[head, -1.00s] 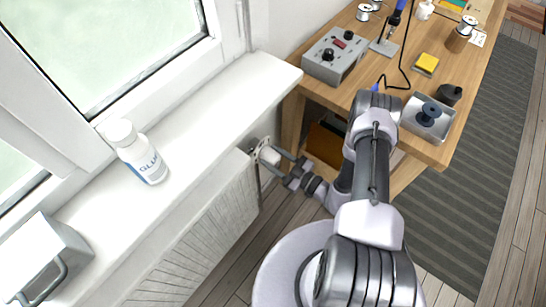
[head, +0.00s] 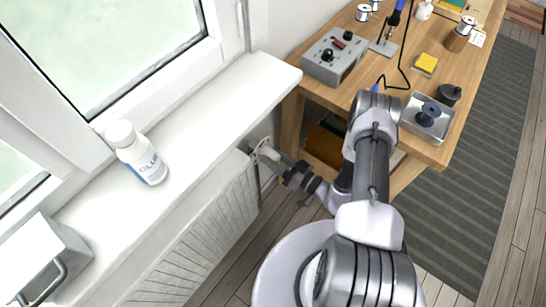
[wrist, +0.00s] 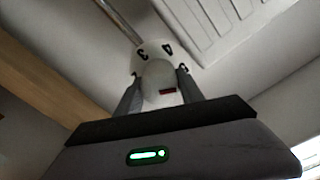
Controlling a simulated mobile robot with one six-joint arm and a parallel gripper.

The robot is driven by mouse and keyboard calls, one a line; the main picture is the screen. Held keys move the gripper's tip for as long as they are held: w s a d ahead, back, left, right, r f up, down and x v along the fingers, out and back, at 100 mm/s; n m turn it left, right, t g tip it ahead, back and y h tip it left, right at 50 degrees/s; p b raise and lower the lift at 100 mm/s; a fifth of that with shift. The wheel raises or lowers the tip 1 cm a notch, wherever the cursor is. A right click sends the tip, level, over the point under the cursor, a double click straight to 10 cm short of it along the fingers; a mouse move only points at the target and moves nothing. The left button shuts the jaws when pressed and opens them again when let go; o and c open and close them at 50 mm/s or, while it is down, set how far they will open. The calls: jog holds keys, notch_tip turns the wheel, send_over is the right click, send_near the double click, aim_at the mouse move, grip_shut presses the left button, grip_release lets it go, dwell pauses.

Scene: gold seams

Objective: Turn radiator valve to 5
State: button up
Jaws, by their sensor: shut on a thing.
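The radiator valve is a white round knob (wrist: 160,75) with dark numerals, among them a 3 and a 4, and a small dark red mark near its front. In the wrist view it sits between the two grey fingers of my gripper (wrist: 158,88), which is shut on it. In the head view my gripper (head: 275,160) reaches the valve at the radiator's end, below the window sill; the fingers hide most of the knob. The white radiator (head: 205,235) runs along the wall under the sill. Which number is set cannot be told.
A white bottle (head: 140,155) and a grey metal box (head: 45,262) stand on the sill (head: 215,105). A wooden workbench (head: 425,150) with a grey control unit (head: 335,55) and a metal tray (head: 427,118) stands right of the valve, close to my arm.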

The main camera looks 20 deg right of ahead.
jog(key=shift+m, duration=0.3)
jog(key=o, duration=1.4)
jog(key=p+v, duration=0.4)
jog(key=v, duration=1.3)
jog(key=shift+s+d, duration=0.15)
